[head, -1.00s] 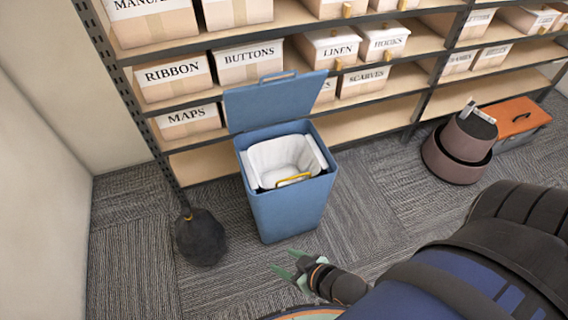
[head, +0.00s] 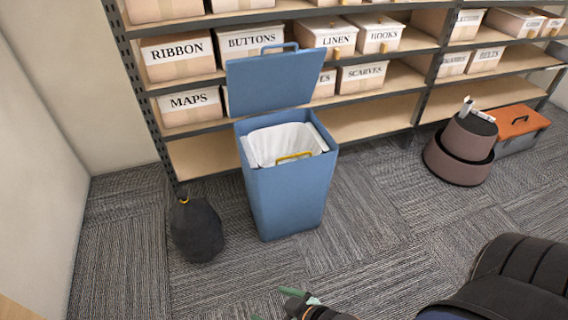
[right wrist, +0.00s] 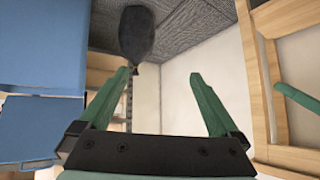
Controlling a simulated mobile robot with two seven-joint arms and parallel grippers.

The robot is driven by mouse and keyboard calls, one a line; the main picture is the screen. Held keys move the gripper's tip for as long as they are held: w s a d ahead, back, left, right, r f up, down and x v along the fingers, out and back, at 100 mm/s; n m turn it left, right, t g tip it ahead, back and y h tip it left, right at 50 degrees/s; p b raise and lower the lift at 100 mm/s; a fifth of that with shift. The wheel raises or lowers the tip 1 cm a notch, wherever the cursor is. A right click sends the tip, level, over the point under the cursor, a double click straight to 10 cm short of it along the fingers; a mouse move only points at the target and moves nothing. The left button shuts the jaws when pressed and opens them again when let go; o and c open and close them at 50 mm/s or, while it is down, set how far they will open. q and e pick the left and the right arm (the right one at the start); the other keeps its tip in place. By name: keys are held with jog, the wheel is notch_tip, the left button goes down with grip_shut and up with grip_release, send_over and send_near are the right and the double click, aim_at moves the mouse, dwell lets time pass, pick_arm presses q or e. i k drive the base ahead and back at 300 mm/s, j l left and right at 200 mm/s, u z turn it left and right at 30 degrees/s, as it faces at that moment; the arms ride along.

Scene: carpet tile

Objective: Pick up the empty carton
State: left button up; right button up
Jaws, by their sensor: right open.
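I see no thing that I can make out as the empty carton in either view. My right gripper (head: 275,305) is at the bottom edge of the head view, in front of the blue bin and partly cut off. In the right wrist view my right gripper (right wrist: 160,75) is open, its two green fingers wide apart with nothing between them. My left gripper does not show in the head view.
A blue bin (head: 290,195) with raised lid and white liner (head: 285,142) stands before the shelves (head: 205,155) of labelled boxes. A black bag (head: 197,230) is left of it. A brown round bin (head: 458,165) and orange-lidded box (head: 515,122) stand right. Carpet between is clear.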

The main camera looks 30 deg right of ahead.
aim_at(464, 111)
jog(key=z, duration=2.3)
